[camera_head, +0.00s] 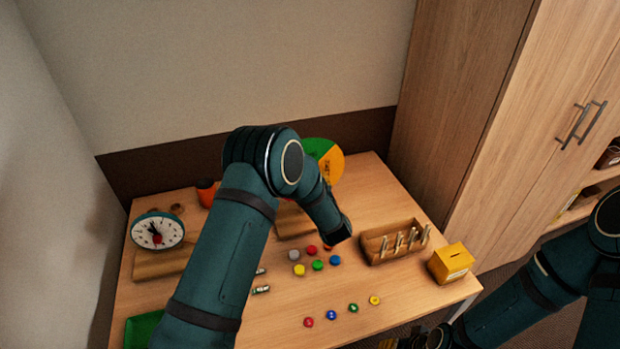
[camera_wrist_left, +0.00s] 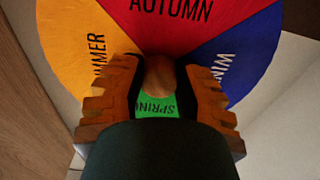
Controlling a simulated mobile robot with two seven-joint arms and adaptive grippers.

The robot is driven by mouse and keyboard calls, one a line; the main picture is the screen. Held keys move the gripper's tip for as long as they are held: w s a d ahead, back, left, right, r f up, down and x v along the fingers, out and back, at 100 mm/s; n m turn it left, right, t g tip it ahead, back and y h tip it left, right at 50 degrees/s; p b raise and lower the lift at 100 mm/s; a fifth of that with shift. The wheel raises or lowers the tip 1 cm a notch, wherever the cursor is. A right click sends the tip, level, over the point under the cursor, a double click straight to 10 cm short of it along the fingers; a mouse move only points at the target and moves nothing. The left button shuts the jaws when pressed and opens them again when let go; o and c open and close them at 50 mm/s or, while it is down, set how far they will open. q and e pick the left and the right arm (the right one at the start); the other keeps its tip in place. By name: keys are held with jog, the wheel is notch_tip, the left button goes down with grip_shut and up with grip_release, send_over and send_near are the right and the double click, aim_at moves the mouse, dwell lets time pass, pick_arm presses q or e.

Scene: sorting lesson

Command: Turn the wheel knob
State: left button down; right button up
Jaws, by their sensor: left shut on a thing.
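The season wheel (camera_head: 335,166) stands at the back of the table, with green and yellow parts showing. The rest is hidden behind my left arm. In the left wrist view the wheel (camera_wrist_left: 245,50) fills the upper part: red AUTUMN on top, yellow on the left, blue on the right, green SPRING below. The round wooden knob (camera_wrist_left: 160,75) sits between the fingers of my left gripper (camera_wrist_left: 162,84), which is shut on it.
A clock (camera_head: 158,231) stands at the left of the table. Coloured counters (camera_head: 318,264) lie in the middle and front. A cabinet (camera_head: 520,130) stands beyond.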

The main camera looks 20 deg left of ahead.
pick_arm(q)
jog(key=c, duration=0.5)
grip_release()
jog(key=shift+a, duration=0.1)
jog(key=shift+c, duration=0.2)
jog(key=v, duration=1.2)
